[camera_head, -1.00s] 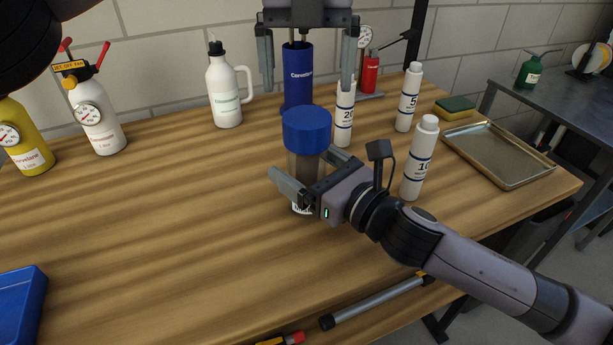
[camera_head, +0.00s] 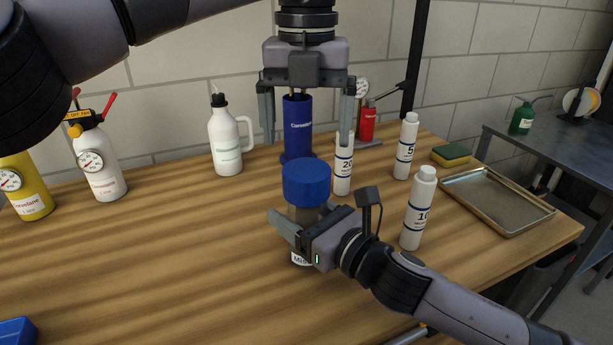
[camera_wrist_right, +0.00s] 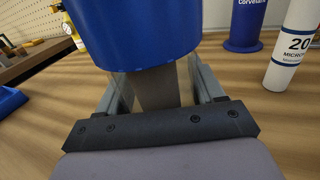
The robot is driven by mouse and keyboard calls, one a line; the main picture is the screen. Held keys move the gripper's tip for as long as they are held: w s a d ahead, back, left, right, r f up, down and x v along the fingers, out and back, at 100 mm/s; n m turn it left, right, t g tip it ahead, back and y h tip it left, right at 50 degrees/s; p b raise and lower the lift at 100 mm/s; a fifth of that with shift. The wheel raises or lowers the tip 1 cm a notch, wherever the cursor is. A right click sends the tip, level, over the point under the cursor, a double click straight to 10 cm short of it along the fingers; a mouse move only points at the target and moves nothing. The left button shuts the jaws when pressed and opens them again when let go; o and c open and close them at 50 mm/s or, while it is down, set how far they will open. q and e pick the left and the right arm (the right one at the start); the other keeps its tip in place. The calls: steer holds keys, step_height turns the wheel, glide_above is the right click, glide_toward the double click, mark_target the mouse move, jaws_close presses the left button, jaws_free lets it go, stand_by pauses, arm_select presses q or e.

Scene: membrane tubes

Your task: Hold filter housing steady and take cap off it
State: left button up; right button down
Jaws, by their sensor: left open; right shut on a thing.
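The filter housing (camera_head: 304,216) stands upright on the wooden bench, with a dark clear body and a white label low down. Its blue cap (camera_head: 306,183) sits on top. My right gripper (camera_head: 306,228) is shut on the housing's body below the cap. In the right wrist view, the blue cap (camera_wrist_right: 135,30) is above the fingers, and the clear housing (camera_wrist_right: 158,88) with a grey-brown core is between them. My left gripper (camera_head: 307,138) points down, open and empty, above the cap in the picture; its exact distance from the cap is unclear.
A blue cylinder (camera_head: 298,115) stands behind the cap. White bottles marked 20 (camera_head: 343,170), 5 (camera_head: 406,145) and 10 (camera_head: 418,212) stand to the right, near a metal tray (camera_head: 497,200) and sponge (camera_head: 452,154). A white jug (camera_head: 226,140) stands behind left. The bench's left middle is clear.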

mark_target(307, 169)
arm_select(q)
steer(key=m, duration=2.7)
arm_select(e)
steer(key=shift+f, duration=0.1)
arm_select(q)
steer(key=m, duration=0.3)
steer(key=shift+m, duration=0.3)
steer(key=shift+f, duration=4)
